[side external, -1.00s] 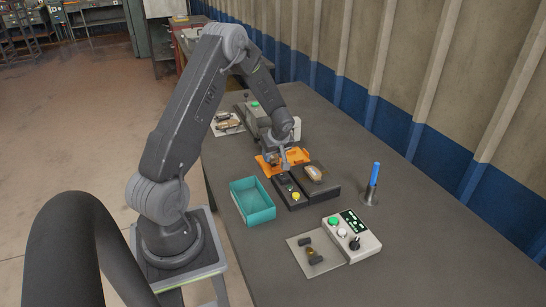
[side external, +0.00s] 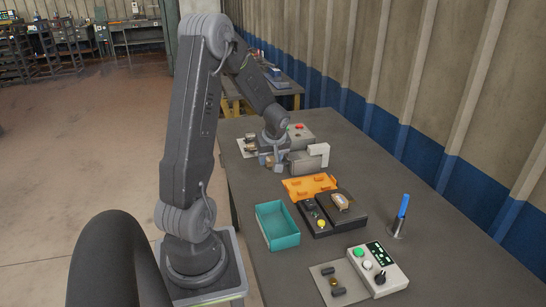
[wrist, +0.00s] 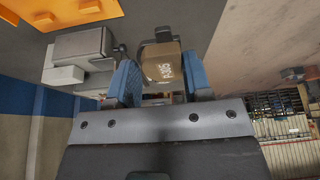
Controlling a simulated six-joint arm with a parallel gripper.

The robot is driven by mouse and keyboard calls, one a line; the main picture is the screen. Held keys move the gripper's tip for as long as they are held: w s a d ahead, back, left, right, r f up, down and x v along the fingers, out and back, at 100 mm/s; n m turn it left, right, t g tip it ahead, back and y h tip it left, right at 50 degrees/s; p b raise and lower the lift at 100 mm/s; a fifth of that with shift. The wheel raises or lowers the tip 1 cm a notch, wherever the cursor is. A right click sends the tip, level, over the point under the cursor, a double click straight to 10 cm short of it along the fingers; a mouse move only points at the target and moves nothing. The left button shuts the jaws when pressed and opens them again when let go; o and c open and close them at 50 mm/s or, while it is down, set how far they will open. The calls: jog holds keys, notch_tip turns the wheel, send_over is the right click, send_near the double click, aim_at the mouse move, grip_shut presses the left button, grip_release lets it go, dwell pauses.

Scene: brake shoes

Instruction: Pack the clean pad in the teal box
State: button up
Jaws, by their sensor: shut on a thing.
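My gripper (side external: 268,160) is at the left of a grey machine, toward the far end of the table. Whether this pad is clean cannot be told. The teal box (side external: 278,225) stands open on the near side, well apart from my gripper, and looks empty. Another brownish pad (side external: 340,201) lies on a black unit. More pads (side external: 249,144) lie on a pale plate at the far left, partly behind my gripper.
An orange tray (side external: 310,186) lies between the grey machine (side external: 301,162) and the black units (side external: 317,218). A control box (side external: 377,269), a plate with small parts (side external: 337,287) and a blue-handled tool (side external: 402,212) are nearer. The table's right side is mostly clear.

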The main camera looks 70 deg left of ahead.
jog(key=d, duration=1.1)
send_over(276, 228)
jog(key=d, duration=0.1)
jog(key=f, duration=0.1)
jog(key=shift+d+f, duration=0.15)
jog(key=shift+f, duration=5.3)
jog(key=o, duration=1)
jog(key=shift+c, duration=1.3)
